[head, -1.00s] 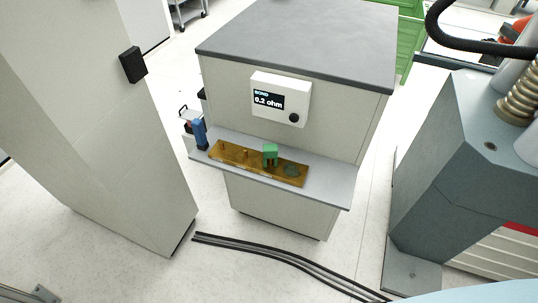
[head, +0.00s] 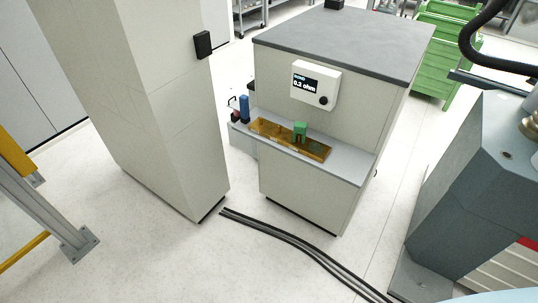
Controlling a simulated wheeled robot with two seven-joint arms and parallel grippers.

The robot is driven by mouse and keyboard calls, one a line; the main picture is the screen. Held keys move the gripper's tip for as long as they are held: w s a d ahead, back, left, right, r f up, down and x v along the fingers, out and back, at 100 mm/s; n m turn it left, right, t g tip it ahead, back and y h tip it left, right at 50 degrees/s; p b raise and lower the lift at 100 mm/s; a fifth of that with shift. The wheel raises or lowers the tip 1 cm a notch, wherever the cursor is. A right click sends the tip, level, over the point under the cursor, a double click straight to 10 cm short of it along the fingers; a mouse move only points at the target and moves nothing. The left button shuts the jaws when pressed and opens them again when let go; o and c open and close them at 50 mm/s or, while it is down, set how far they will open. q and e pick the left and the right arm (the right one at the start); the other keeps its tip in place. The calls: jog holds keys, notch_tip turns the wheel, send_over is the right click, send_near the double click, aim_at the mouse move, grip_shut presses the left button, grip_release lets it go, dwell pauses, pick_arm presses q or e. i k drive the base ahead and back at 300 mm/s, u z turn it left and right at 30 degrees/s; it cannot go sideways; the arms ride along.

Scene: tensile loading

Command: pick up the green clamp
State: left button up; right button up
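The green clamp (head: 300,131) stands upright on a brass-coloured plate (head: 268,130), right of the plate's middle. The plate lies on a grey shelf (head: 347,166) on the front of a cabinet. Neither of my grippers shows in the head view. The clamp is small in the picture, and its jaws are hard to make out.
A meter reading 0.2 ohm (head: 315,86) is fixed above the shelf. A blue object (head: 244,109) stands at the shelf's left end. A tall panel (head: 130,100) rises at left and a grey machine (head: 470,190) at right. Black cables (head: 300,248) cross the floor in front.

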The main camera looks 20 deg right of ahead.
aim_at(299, 127)
jog(key=z, duration=1.2)
jog(key=k, duration=0.2)
jog(key=u, duration=2.1)
jog(key=i, duration=1.5)
jog(key=z, duration=1.45)
jog(key=i, duration=0.65)
jog(key=z, duration=0.7)
